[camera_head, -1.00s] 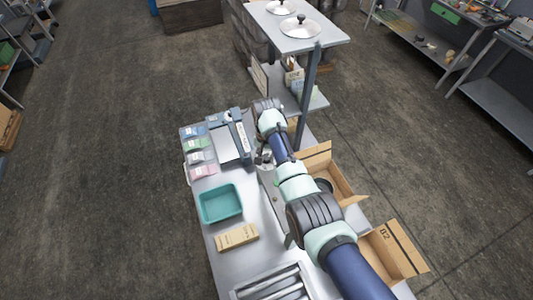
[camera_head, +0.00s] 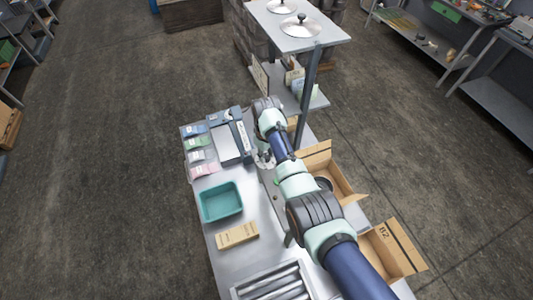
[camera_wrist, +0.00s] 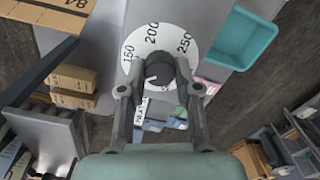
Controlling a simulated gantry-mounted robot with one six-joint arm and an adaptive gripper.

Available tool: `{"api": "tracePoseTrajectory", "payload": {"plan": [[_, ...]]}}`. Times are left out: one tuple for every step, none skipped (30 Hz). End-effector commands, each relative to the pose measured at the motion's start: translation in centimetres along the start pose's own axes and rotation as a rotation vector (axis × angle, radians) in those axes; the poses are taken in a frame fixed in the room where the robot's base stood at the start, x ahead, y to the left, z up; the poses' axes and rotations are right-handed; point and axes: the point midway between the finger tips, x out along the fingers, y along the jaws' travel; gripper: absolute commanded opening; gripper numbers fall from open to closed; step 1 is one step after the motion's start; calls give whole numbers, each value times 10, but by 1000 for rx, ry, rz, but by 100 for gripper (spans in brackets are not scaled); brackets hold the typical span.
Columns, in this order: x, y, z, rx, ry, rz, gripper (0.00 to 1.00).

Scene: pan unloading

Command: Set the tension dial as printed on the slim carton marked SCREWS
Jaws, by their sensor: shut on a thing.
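The tension dial's white face (camera_wrist: 138,44) shows in the wrist view, with 150, 200 and 250 readable around its rim. Its dark round knob (camera_wrist: 160,68) stands at the centre. My gripper (camera_wrist: 160,84) is shut on the knob, one finger on each side. A small white mark shows near the knob's lower left, but the exact setting is unclear. The lower part of the face is hidden by the gripper. In the head view a slim tan carton (camera_head: 237,235) lies on the bench in front of the teal tray; its print is too small to read.
The teal tray (camera_head: 220,202) stands on the bench, with several coloured packets (camera_head: 197,143) behind it. A grey device (camera_head: 229,137) is beside the packets. Open cardboard boxes (camera_head: 390,250) line the bench's right side. A dark post (camera_head: 309,95) rises behind my arm.

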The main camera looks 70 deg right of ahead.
Motion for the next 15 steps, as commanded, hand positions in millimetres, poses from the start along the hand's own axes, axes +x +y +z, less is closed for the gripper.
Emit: {"api": "tracePoseTrajectory", "payload": {"plan": [[-1, 0, 0, -39, 1, 0, 0], [-2, 0, 0, -64, 1, 0, 0], [-2, 0, 0, -96, 1, 0, 0], [-1, 0, 0, -120, 1, 0, 0], [-2, 0, 0, -143, 1, 0, 0], [-2, 0, 0, -171, 0, 0, 0], [-2, 0, 0, -190, 0, 0, 0], [-2, 0, 0, -210, 0, 0, 0], [-2, 0, 0, -234, 0, 0, 0], [-2, 0, 0, -250, 0, 0, 0], [-2, 0, 0, -266, 0, 0, 0], [-2, 0, 0, -284, 0, 0, 0], [-2, 0, 0, -298, 0, 0, 0], [-2, 0, 0, -309, 0, 0, 0], [-2, 0, 0, -323, 0, 0, 0]]}}
